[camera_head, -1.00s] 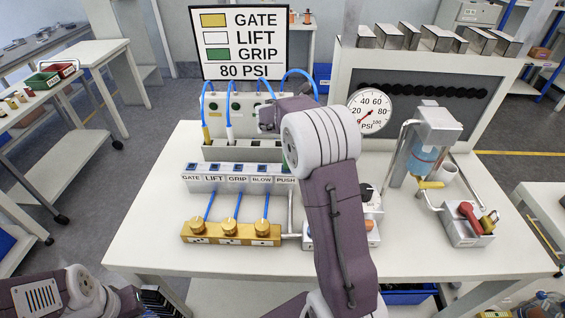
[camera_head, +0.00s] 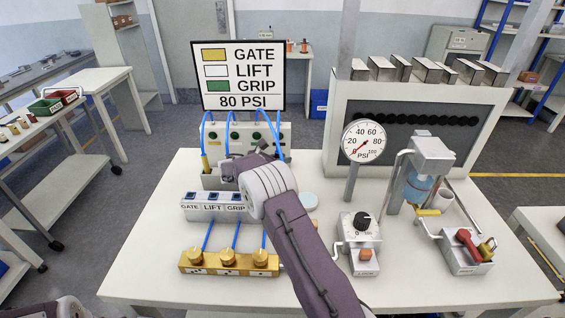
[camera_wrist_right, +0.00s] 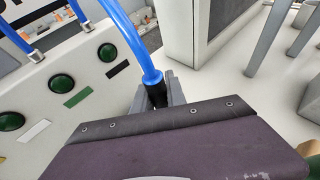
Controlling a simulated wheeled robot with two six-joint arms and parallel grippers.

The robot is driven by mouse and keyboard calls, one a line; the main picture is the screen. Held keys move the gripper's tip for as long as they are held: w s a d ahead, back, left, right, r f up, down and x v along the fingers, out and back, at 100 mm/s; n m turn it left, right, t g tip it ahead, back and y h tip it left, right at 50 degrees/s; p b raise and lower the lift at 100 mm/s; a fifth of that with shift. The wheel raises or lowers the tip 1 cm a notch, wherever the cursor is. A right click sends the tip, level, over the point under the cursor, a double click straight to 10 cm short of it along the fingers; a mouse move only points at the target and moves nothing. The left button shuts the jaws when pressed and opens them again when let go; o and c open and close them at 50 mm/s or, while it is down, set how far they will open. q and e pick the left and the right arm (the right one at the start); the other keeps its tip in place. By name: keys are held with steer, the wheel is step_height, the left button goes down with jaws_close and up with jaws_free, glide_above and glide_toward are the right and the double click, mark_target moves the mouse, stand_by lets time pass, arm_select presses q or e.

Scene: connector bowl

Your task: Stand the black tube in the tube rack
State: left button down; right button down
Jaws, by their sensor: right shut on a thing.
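My right gripper (camera_head: 232,168) is over the tube rack (camera_head: 210,182) in the head view. In the wrist view its fingers (camera_wrist_right: 158,98) are shut on the black end of the black tube (camera_wrist_right: 156,94), whose blue hose rises up and left. In the head view the black end is hidden behind my gripper and wrist. The yellow-ended tube (camera_head: 205,163) stands at the rack's left end. The rack's middle and right part are hidden by my gripper and arm. My left gripper is out of view; only a bit of my left arm shows at bottom left.
Behind the rack stands a panel with green buttons (camera_wrist_right: 62,82). In front are the labelled valve block (camera_head: 212,210) and a brass block (camera_head: 228,262) with knobs. A pressure gauge (camera_head: 363,142) and a dial box (camera_head: 360,240) stand to the right.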

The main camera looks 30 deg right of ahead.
steer(key=shift+f, duration=0.7)
steer(key=shift+f, duration=0.1)
steer(key=c, duration=1.3)
jaws_free()
steer(key=shift+c, duration=0.2)
steer(key=shift+r, duration=0.25)
steer(key=v, duration=1.2)
steer(key=shift+f, duration=0.15)
